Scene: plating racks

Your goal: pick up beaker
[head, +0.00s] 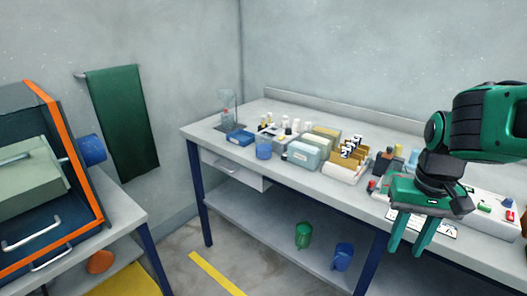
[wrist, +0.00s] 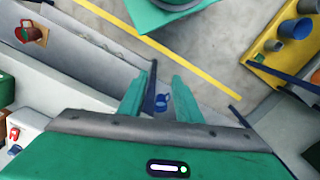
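A clear glass vessel (head: 228,106) with something red in it stands at the far left back corner of the workbench; it looks most like the beaker, but I cannot be sure. A blue cup (head: 263,150) stands near the bench's front edge, to its right. My gripper (head: 410,250) hangs at the right of the head view, pointing down in front of the bench, far from the glass vessel. Its two green fingers are apart with nothing held between them. In the wrist view the gripper (wrist: 158,85) is also open, with a blue mug (wrist: 162,102) visible beyond the fingers.
The bench (head: 330,190) holds bottles, a pale blue box (head: 303,155), card racks (head: 345,160) and a control panel (head: 490,208). A green mug (head: 303,235) stands on its lower shelf. An orange-edged cabinet (head: 75,150) is at left. Floor between is clear.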

